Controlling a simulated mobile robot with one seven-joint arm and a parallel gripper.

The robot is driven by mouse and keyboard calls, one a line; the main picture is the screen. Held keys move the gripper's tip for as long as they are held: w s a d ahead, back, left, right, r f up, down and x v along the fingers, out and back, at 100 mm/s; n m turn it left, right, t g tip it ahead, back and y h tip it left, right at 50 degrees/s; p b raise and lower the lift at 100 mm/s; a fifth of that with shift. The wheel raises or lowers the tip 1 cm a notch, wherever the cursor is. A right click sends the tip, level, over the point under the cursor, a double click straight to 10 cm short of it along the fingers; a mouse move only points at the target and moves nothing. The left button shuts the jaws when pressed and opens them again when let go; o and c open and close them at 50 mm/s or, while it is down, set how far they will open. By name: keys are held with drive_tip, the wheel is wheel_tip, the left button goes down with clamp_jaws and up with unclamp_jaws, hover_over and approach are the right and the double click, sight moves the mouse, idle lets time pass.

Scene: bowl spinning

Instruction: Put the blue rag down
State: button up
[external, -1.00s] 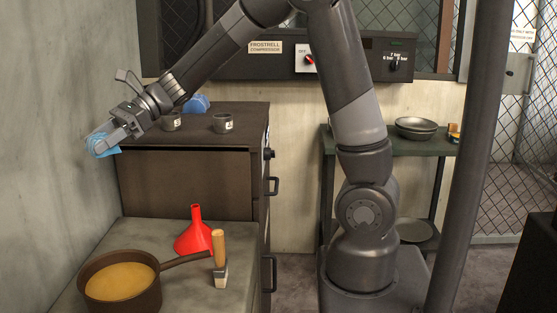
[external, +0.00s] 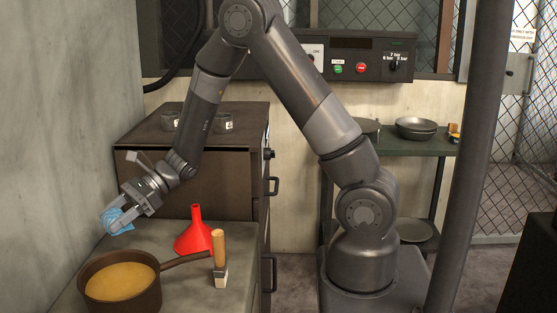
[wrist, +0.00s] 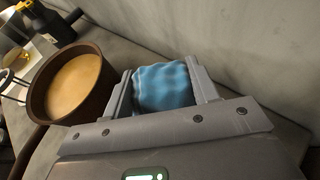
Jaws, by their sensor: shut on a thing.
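The blue rag (external: 117,221) is crumpled between the fingers of my gripper (external: 124,212). The gripper is shut on it, low over the back left of the grey counter (external: 170,232), near the wall. In the wrist view the rag (wrist: 163,87) fills the space between the two fingers (wrist: 165,92). I cannot tell whether the rag touches the counter.
A brown pan (external: 122,297) of yellowish liquid stands just in front of my gripper, its handle pointing right. A red funnel (external: 194,235) and a wooden-handled brush (external: 219,258) stand to the right. A brown cabinet (external: 215,178) rises behind. The wall is close on the left.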

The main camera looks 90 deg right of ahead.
drive_tip(key=shift+f, duration=4.25)
drive_tip(key=shift+f, duration=0.1)
drive_tip(key=o, duration=1)
